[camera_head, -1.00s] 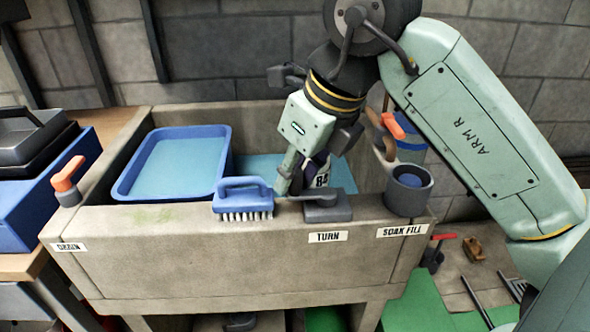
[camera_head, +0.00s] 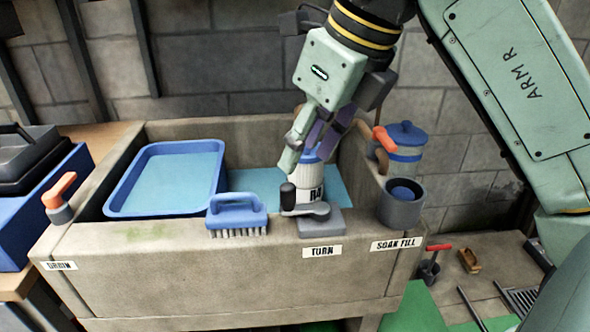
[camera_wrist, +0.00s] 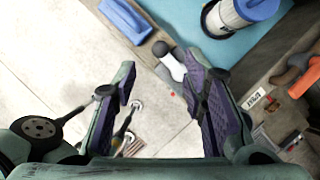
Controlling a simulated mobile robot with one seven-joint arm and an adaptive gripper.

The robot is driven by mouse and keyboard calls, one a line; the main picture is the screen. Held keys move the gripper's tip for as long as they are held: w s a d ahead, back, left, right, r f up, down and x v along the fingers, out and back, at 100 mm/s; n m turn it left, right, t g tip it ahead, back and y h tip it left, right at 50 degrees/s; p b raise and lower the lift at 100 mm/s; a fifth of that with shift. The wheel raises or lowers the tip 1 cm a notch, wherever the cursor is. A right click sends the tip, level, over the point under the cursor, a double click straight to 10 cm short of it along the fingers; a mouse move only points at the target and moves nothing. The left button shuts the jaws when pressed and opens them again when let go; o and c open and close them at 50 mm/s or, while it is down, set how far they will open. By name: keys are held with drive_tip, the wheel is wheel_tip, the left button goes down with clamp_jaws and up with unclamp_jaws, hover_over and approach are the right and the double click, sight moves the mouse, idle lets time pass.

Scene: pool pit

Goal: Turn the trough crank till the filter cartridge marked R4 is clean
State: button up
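The filter cartridge (camera_head: 313,180), white and pleated with a blue cap, stands in the trough behind the crank. Its mark reads R4, partly hidden by the crank. Its end also shows in the wrist view (camera_wrist: 229,17). The trough crank (camera_head: 310,209) sits on the front rim above the TURN label, its dark upright knob (camera_head: 288,195) at the left. In the wrist view the crank (camera_wrist: 171,66) lies beyond and between the fingertips. My gripper (camera_head: 303,150) is above the crank, in front of the cartridge's top. Its purple-padded fingers (camera_wrist: 160,75) are apart and empty.
A blue brush (camera_head: 237,213) rests on the rim left of the crank. A grey cup (camera_head: 402,208) stands at the right corner. Orange-handled levers mark the drain (camera_head: 61,190) and soak fill (camera_head: 385,138).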

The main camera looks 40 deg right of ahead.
drive_tip(key=shift+v, duration=1.65)
drive_tip(key=shift+a, duration=0.1)
